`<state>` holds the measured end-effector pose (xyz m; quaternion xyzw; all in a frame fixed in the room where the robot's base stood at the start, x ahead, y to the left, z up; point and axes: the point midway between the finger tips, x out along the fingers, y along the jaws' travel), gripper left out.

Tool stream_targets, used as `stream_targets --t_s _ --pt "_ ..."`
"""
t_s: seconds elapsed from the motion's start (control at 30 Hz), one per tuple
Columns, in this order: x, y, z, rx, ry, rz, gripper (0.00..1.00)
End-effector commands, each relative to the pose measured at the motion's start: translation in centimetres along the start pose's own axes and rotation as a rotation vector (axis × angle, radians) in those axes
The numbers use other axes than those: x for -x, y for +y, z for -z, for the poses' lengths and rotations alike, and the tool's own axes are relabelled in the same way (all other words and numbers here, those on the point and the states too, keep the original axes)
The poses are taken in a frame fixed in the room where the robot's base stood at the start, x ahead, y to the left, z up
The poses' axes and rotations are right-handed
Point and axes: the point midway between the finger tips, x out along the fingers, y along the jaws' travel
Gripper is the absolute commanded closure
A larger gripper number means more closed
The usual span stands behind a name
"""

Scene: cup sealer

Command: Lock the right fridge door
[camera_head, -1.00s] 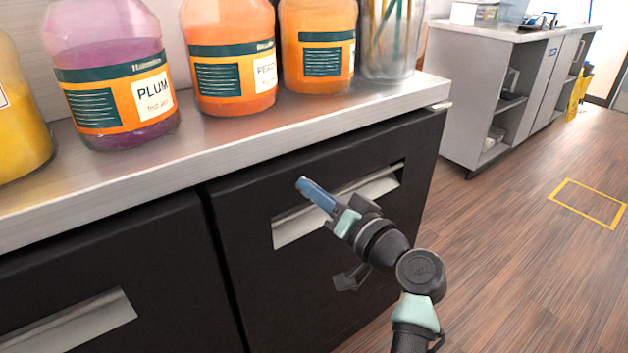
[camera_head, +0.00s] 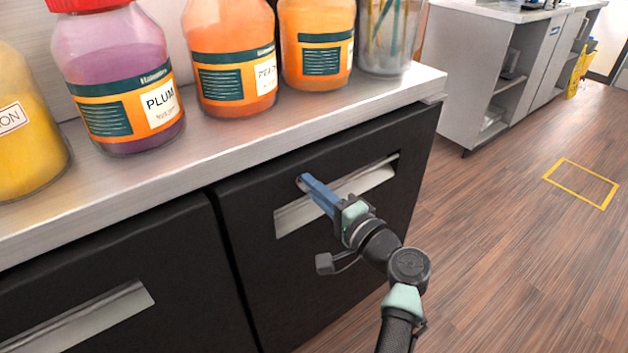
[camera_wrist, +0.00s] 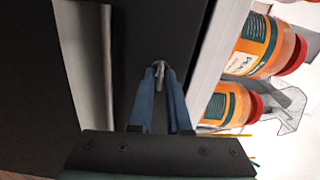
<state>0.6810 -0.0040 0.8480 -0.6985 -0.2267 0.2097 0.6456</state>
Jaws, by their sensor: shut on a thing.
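The right fridge door (camera_head: 290,285) is black with a long silver recessed handle (camera_head: 370,181) near its top. It looks closed under the steel counter. My gripper (camera_head: 304,180) has blue fingers, and their tips are at the door's upper part, just above the left part of the handle. In the wrist view, my gripper (camera_wrist: 159,72) is shut on a small silver piece (camera_wrist: 159,69), which looks like a key or lock part at the door front. The fingers hide most of it, so I cannot tell how it is turned.
Jars stand along the counter (camera_head: 240,140) above the door, including a plum jar (camera_head: 118,85) and an orange jar (camera_head: 230,60). The left fridge door (camera_head: 120,260) is beside it. Open wood floor (camera_head: 480,260) lies to the right.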

Motion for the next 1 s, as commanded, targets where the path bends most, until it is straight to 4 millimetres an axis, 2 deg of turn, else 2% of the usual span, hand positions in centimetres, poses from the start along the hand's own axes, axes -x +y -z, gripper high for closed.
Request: stream_targets --t_s 0.3,0.77,0.8,0.87,0.9,1.0 --pt "-0.03 0.01 -0.09 -0.087 -0.002 0.000 1.00" --pt "-0.04 0.06 -0.09 -0.095 -0.003 0.000 1.00" --pt "-0.04 0.05 -0.09 -0.095 -0.002 0.000 0.77" --pt "-0.03 0.05 -0.08 -0.095 -0.002 0.000 0.67" --pt "-0.03 0.05 -0.07 -0.095 -0.002 0.000 0.62" --pt "-0.02 0.04 -0.06 -0.094 -0.002 0.000 0.62"
